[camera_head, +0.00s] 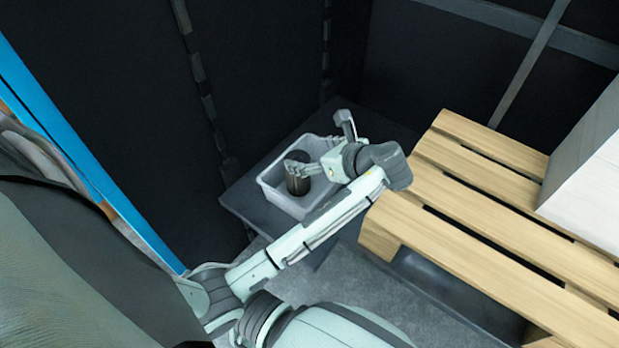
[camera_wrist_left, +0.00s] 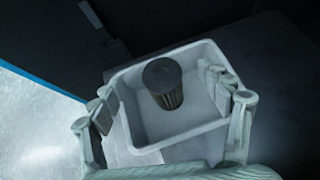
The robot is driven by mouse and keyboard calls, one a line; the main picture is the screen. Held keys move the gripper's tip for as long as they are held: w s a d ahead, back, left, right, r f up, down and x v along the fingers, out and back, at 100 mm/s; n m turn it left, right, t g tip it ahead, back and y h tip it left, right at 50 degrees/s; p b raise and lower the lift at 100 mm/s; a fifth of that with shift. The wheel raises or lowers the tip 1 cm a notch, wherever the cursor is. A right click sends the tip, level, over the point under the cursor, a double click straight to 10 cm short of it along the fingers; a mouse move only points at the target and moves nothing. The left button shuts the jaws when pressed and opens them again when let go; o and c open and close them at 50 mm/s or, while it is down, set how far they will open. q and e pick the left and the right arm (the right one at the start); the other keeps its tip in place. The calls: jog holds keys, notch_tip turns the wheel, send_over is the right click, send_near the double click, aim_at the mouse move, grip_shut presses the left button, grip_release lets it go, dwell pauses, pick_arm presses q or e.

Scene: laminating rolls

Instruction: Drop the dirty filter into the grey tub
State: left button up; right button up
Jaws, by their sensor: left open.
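The grey tub (camera_head: 268,190) stands on a dark platform in the head view, and its rim shows in the left wrist view (camera_wrist_left: 165,144). The dirty filter (camera_head: 297,184), a dark pleated cylinder, is inside the tub; it also shows in the left wrist view (camera_wrist_left: 163,84). There it appears upright or slightly tilted. My left gripper (camera_head: 300,166) is over the tub, close to the filter. In the left wrist view its fingers (camera_wrist_left: 165,100) are spread wide on both sides, with clear space between them and the filter. My right gripper is not in view.
The dark platform (camera_head: 240,205) borders the tub. A wooden pallet (camera_head: 470,215) with a pale box (camera_head: 590,185) on it is to the right. Dark walls (camera_head: 270,60) close off the back, and a blue edge (camera_head: 80,150) runs along the left.

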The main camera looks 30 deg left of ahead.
pick_arm(q)
jog(key=v, duration=0.7)
jog(key=shift+d+r, duration=0.15)
jog(key=shift+r, duration=0.05)
